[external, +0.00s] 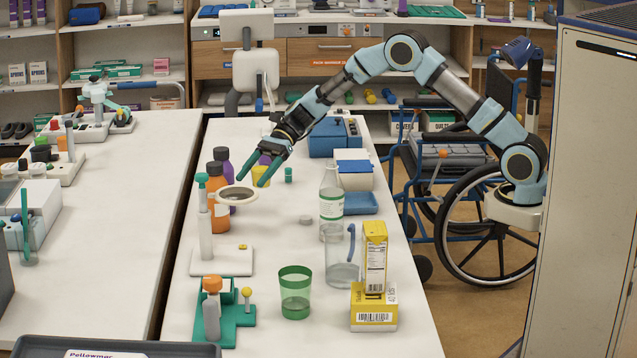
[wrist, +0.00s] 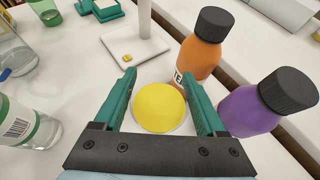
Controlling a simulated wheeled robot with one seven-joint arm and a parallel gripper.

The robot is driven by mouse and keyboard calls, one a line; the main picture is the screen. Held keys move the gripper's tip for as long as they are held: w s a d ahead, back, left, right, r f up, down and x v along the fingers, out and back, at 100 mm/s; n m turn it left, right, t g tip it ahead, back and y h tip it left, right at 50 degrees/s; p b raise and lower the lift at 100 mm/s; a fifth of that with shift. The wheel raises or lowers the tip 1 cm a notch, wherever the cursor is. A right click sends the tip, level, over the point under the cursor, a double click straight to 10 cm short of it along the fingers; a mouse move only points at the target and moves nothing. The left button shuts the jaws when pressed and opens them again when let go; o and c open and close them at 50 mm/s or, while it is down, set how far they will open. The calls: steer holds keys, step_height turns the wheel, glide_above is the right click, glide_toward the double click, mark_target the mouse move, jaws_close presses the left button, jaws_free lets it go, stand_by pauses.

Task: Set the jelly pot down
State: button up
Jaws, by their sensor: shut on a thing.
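The jelly pot (wrist: 160,107) shows as a round yellow top with a pale rim in the wrist view. It sits between the two green fingers of my gripper (wrist: 157,74), which is shut on it. In the external view my gripper (external: 252,181) is above the table, behind and right of the white stand's post. The pot is mostly hidden by the fingers there. Its underside is hidden in both views.
A white stand (external: 205,232) with a pale ring (external: 237,195) is close by. An orange bottle (wrist: 201,45) and a purple bottle (wrist: 265,105) stand beside the gripper. A clear bottle (external: 331,205), jug (external: 342,270) and green cup (external: 295,292) are to the right. Bare white table (external: 283,222) lies between.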

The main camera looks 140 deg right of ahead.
steer(key=s+d+b, duration=0.1)
steer(key=s+d, duration=0.3)
steer(key=s, duration=0.1)
steer(key=m+h+p, duration=0.1)
glide_above(261, 214)
step_height(261, 214, down, 5)
steer(key=shift+f, duration=0.2)
steer(key=shift+f+p, duration=0.35)
steer(key=shift+f, duration=1.9)
steer(key=shift+f, duration=0.1)
steer(key=o, duration=1.4)
steer(key=b+v, duration=0.2)
steer(key=v, duration=1)
